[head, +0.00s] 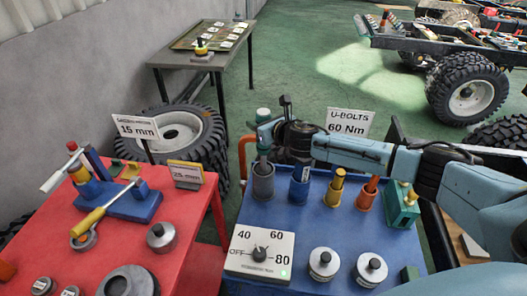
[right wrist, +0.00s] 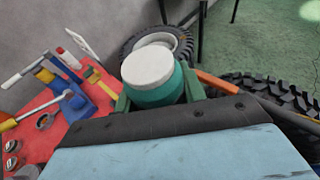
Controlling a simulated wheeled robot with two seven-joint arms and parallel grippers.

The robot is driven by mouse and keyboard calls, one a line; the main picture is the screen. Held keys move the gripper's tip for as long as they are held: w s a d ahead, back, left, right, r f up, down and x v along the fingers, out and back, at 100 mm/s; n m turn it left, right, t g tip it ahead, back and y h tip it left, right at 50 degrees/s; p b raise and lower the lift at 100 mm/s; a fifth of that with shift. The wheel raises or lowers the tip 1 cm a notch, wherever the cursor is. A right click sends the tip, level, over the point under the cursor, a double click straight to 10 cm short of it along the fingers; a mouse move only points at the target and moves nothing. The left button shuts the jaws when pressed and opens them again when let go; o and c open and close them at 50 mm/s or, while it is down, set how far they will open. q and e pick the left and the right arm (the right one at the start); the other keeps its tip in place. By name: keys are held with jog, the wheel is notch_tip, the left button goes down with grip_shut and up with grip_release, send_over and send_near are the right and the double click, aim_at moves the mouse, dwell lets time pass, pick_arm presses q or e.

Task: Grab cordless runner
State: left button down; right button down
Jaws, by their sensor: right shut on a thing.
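The cordless runner, a teal tool with a pale rounded cap, stands upright at the back left of the blue table (head: 263,146). In the right wrist view its pale cap and green body (right wrist: 152,76) fill the middle. My right gripper (head: 268,130) comes in from the right and is shut around the runner's upper body. The runner's lower end is over or in a grey cup (head: 263,183); I cannot tell whether it still sits inside. My left gripper is not in view.
The blue table (head: 312,232) also holds a blue cup (head: 299,188), yellow and orange tools in holders, a dial panel (head: 260,254) and two round weights. A U-bolts sign (head: 348,123) stands behind. A red table (head: 60,220) with tools is at left.

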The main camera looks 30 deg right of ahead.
jog(key=shift+r, duration=0.15)
jog(key=shift+r, duration=0.1)
